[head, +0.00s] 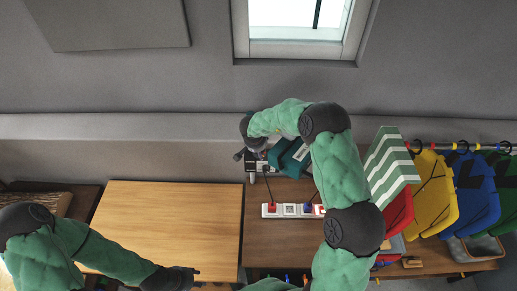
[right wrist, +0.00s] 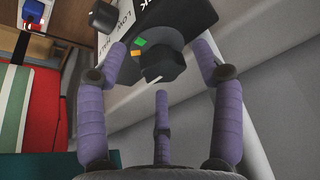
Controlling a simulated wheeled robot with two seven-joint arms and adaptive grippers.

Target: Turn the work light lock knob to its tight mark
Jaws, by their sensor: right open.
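The dark lock knob (right wrist: 163,64) shows in the right wrist view, on a black and white panel (right wrist: 185,14) with partly cut-off lettering. A green patch and an orange patch sit beside the knob, and a short pale line shows at its lower edge. My right gripper (right wrist: 163,78) is open, its purple fingers spread around the knob; I cannot tell whether they touch it. In the head view my right gripper (head: 246,150) is at the panel by the back wall, and the knob is hidden there. My left gripper (head: 190,277) is low in the head view; its fingers are too small to read.
A second black knob (right wrist: 103,17) stands on the panel. In the head view, a power strip (head: 288,210) lies on the table right of a bare wooden board (head: 170,225).

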